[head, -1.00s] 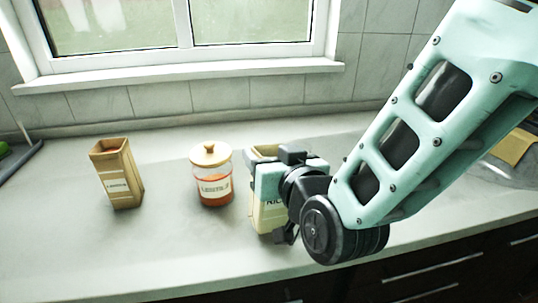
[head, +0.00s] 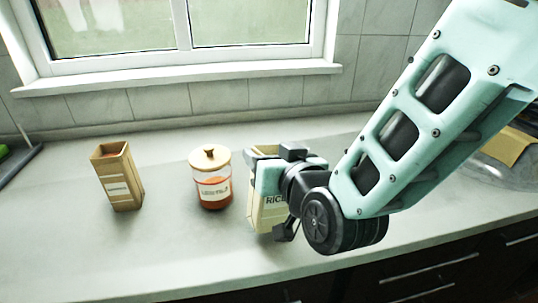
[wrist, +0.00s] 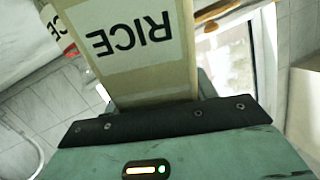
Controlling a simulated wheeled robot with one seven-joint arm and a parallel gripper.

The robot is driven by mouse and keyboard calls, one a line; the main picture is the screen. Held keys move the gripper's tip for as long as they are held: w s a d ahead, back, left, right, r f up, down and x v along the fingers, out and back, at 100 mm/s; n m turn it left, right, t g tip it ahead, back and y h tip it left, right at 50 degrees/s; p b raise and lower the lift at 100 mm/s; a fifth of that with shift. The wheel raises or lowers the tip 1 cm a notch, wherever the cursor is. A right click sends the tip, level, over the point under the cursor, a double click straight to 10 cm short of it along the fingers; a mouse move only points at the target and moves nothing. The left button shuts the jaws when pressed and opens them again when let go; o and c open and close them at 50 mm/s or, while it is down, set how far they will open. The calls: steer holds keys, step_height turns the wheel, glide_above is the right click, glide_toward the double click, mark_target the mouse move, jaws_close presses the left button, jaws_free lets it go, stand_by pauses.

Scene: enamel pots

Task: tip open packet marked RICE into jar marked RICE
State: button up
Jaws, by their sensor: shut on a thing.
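The tan RICE packet (head: 268,216) stands upright at the middle of the counter in the head view, its top showing behind my gripper. My gripper (head: 272,168) is shut on it from the right. I cannot tell whether its base touches the counter. In the wrist view the packet (wrist: 130,75) fills the space beyond my gripper, its RICE label upside down. A partly cut-off white label ending in "CE" (wrist: 58,22) shows at the upper left there; I cannot tell clearly what it is on. No jar marked RICE is identifiable in the head view.
A lidded glass jar (head: 210,186) with orange contents and a label resembling LENTILS stands just left of the packet. Another open tan packet (head: 119,180) stands farther left. The counter (head: 60,230) is clear at the front left. A window is behind.

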steer(key=shift+w+r+g+p, duration=0.3)
steer(key=shift+w+r+p, duration=0.05)
steer(key=shift+p, duration=0.3)
stand_by(0.4)
steer(key=shift+w+d+f+m+g+p, duration=0.15)
steer(key=shift+w+d+m+g+p, duration=0.15)
steer(key=shift+w+m+g+p, duration=0.4)
stand_by(0.4)
steer(key=shift+w+d+r+m+g+p, duration=0.2)
steer(key=shift+w+r+m+g+p, duration=0.35)
steer(key=shift+p, duration=0.95)
stand_by(0.8)
steer(key=shift+w+d+r+m+g+p, duration=0.1)
steer(key=shift+w+r+m+g+p, duration=0.35)
steer(key=shift+g+p, duration=0.5)
stand_by(0.7)
steer(key=shift+r+m+g+p, duration=0.3)
steer(key=shift+g+p, duration=0.2)
steer(key=shift+p, duration=0.9)
stand_by(0.5)
